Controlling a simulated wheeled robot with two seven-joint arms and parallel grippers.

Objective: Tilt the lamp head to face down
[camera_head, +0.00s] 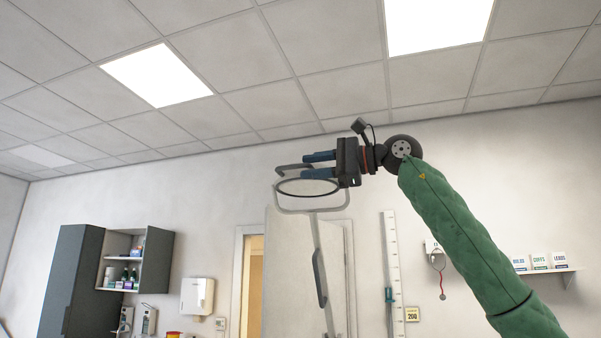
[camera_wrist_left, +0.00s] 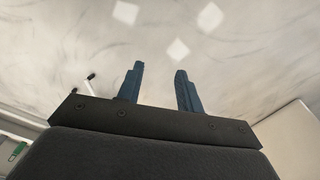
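The lamp head (camera_head: 307,209) is in the middle of the head view, with a dark oval rim and a pale tubular frame around it. A pale arm with a dark grip runs down below it. My right gripper (camera_head: 319,165) is at the upper part of the lamp's frame, its two blue fingers pointing left. The fingers are apart, with the frame's top bar close to them. I cannot tell whether they clamp it. My left gripper (camera_wrist_left: 161,84) shows in the left wrist view, open and empty; it is not in the head view.
A dark wall cabinet (camera_head: 72,280) with shelves of bottles stands at the left. A white dispenser (camera_head: 197,296) hangs by the doorway. A height scale (camera_head: 392,270) and a shelf with boxes (camera_head: 545,271) are on the right. The space left of the lamp is clear.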

